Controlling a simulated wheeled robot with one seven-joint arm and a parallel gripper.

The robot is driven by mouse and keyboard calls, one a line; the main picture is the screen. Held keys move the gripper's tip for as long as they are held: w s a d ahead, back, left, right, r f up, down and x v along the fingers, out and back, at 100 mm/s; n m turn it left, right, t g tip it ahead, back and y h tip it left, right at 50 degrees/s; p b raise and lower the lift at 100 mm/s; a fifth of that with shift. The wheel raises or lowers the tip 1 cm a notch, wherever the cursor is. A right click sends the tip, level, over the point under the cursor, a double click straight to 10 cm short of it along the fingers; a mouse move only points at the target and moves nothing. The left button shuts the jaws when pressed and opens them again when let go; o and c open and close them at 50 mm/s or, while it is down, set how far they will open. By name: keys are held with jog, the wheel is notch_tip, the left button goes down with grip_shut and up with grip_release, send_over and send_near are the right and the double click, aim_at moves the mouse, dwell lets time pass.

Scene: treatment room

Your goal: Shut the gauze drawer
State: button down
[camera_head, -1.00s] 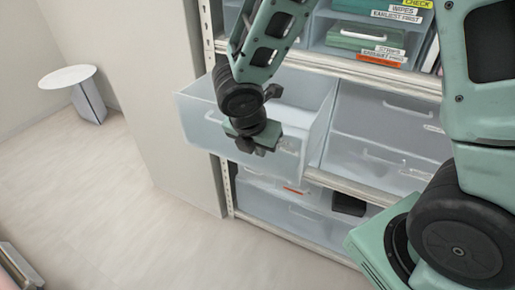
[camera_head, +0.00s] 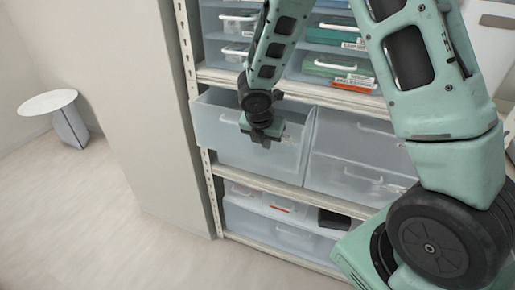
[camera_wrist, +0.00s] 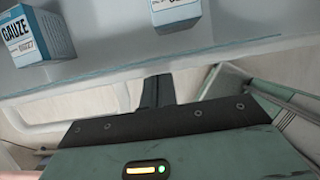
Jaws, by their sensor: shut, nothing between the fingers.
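The gauze drawer (camera_head: 222,143) is a translucent bin at the left of the middle shelf. Its front still stands a little out past the shelf post, and a strip of its inside shows over the rim. In the wrist view, a gauze box (camera_wrist: 36,32) and part of a second box (camera_wrist: 176,12) lie inside, beyond the clear rim (camera_wrist: 130,66). My gripper (camera_head: 262,141) is shut and empty at the drawer's front panel, its fingers (camera_wrist: 155,92) just outside the rim. Whether they touch the panel is hard to tell.
A closed-looking translucent bin (camera_head: 355,170) sits to the right on the same shelf. Smaller drawers (camera_head: 330,66) fill the shelf above, and bins (camera_head: 270,225) fill the one below. A wall panel (camera_head: 150,110) stands left. Open floor (camera_head: 90,220) lies front left, with a small round table (camera_head: 47,102).

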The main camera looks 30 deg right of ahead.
jog(key=shift+w+d+p, duration=0.2)
jog(key=shift+w+d, duration=0.3)
jog(key=shift+d, duration=0.15)
jog(key=shift+w+d+p, duration=0.2)
jog(key=shift+w+d, duration=0.25)
jog(key=shift+d, duration=0.2)
jog(key=shift+a, duration=0.1)
